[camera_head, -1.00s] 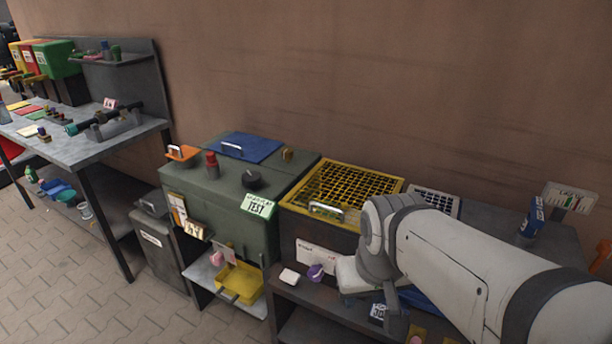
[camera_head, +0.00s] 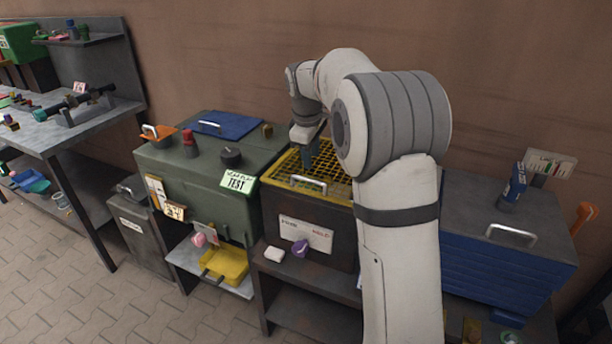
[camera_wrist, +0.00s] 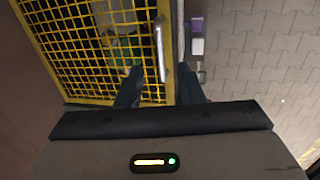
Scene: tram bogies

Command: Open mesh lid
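The yellow mesh lid (camera_head: 325,160) lies closed and flat on a dark box (camera_head: 325,262). Its metal handle (camera_head: 309,184) is along the front edge. In the wrist view the mesh lid (camera_wrist: 85,45) fills the upper left, with the handle (camera_wrist: 160,50) upright near its right edge. My gripper (camera_head: 312,158) is over the lid, pointing down, just behind the handle in the head view. In the wrist view my gripper (camera_wrist: 160,85) has two dark fingers apart with nothing between them; the handle appears just beyond their gap. Contact cannot be told.
A green cabinet (camera_head: 165,165) with a "TEST" label stands left of the box. A purple item (camera_head: 299,248) and a white block (camera_head: 275,254) lie on the shelf in front. A blue drawer unit (camera_head: 500,265) stands right. My arm hides the lid's right part.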

